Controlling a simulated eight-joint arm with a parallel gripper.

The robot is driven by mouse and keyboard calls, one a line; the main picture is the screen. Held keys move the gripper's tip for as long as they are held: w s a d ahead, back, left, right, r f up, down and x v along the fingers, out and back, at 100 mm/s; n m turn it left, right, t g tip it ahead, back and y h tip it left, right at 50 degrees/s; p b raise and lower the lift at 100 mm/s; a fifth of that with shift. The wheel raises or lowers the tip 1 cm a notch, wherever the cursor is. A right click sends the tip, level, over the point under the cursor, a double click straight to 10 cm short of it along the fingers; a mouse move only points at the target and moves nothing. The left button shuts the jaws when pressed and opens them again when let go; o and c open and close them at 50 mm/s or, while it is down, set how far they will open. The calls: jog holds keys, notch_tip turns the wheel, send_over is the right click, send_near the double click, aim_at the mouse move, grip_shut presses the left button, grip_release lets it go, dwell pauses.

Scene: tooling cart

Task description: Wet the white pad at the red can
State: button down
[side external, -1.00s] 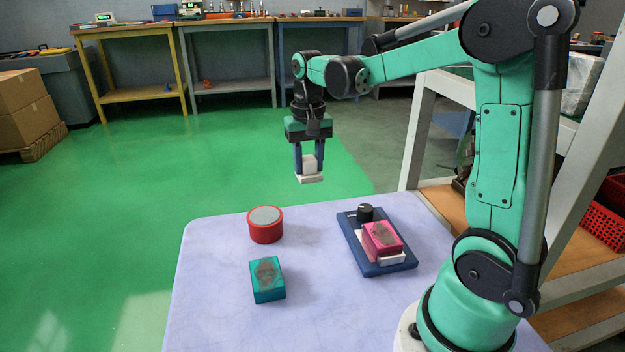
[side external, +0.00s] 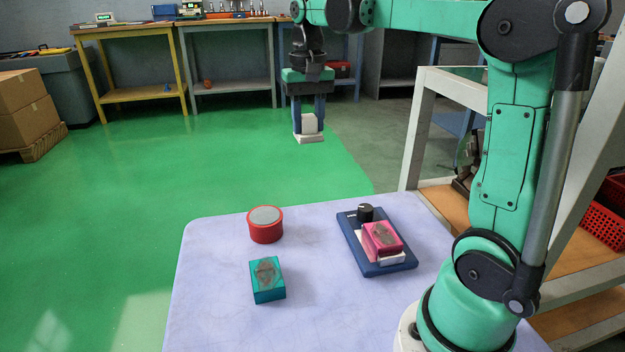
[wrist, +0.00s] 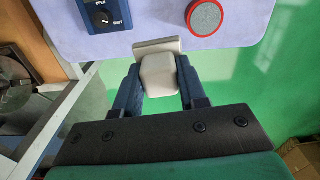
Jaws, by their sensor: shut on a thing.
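My gripper (side external: 309,122) is shut on the white pad (side external: 309,138), holding it by its raised block high above and behind the cart top. The pad also shows between the fingers in the wrist view (wrist: 158,72). The red can (side external: 265,233) stands upright on the cart near its far left edge, with a grey round top. It shows at the upper right in the wrist view (wrist: 204,17). The pad is well apart from the can.
On the pale cart top (side external: 210,300), a teal block (side external: 267,284) with a brown patch sits in front of the can. A blue base (side external: 400,265) with a black knob (side external: 365,212) carries a pink block (side external: 382,236) with a brown patch. A white shelf frame (side external: 415,130) stands behind right.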

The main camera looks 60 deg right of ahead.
send_near(265, 215)
jog(key=shift+f, duration=2.65)
jog(key=shift+f, duration=0.55)
notch_tip(265, 215, up, 7)
dwell(0.8)
dwell(0.4)
